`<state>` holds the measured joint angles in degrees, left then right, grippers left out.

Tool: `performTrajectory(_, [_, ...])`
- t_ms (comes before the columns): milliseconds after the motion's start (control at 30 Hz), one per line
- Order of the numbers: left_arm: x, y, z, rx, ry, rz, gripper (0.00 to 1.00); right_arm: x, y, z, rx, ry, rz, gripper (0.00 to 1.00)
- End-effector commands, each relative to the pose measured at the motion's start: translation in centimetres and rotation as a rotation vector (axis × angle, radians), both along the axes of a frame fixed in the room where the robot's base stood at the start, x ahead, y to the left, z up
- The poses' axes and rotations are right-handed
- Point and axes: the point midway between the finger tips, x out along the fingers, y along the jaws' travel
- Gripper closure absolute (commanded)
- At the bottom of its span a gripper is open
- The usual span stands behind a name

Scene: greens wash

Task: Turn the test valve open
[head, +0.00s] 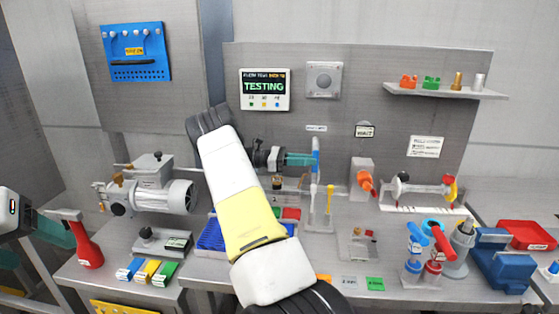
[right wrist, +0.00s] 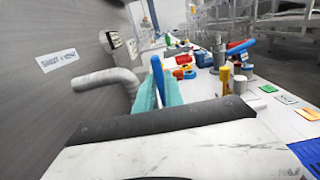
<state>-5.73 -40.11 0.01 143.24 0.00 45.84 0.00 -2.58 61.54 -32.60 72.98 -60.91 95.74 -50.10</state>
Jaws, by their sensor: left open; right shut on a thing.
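In the right wrist view the blue lever (right wrist: 157,76) rises between the teal fingers (right wrist: 160,95). A bent grey pipe (right wrist: 108,78) runs beside it. The lower part of the valve is hidden behind the fingers there. My left gripper (head: 58,234) is open at the far left, close to a red tool (head: 86,244).
A screen (head: 265,89) on the panel reads TESTING. An orange-tipped fitting (head: 365,181) and a horizontal pipe assembly (head: 420,192) stand right of the lever. A grey pump (head: 178,197) is left of my right arm. Blue tool holders (head: 503,262) crowd the right.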

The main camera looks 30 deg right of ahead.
Motion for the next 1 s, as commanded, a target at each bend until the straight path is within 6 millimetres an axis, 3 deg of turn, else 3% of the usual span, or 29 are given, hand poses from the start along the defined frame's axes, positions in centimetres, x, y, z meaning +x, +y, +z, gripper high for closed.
performTrajectory(267, [0.0,0.0,0.0,0.000,0.000,0.000,0.32,0.1,0.1,-0.1,0.001,0.000,0.004,1.00])
performTrajectory(300, [0.0,0.0,0.0,0.000,0.000,0.000,0.32,0.1,0.1,-0.1,0.001,0.000,0.004,0.80])
performTrajectory(400, [0.0,0.0,0.0,0.000,0.000,0.000,0.32,0.1,0.1,-0.1,0.001,0.000,0.003,0.65])
performTrajectory(767, [0.0,0.0,0.0,0.000,0.000,0.000,0.32,0.4,0.5,-0.1,0.002,-0.001,0.002,0.65])
performTrajectory(1000, [0.0,0.0,0.0,0.000,0.000,0.000,0.32,2.7,3.5,-0.2,0.000,-0.001,0.005,0.65])
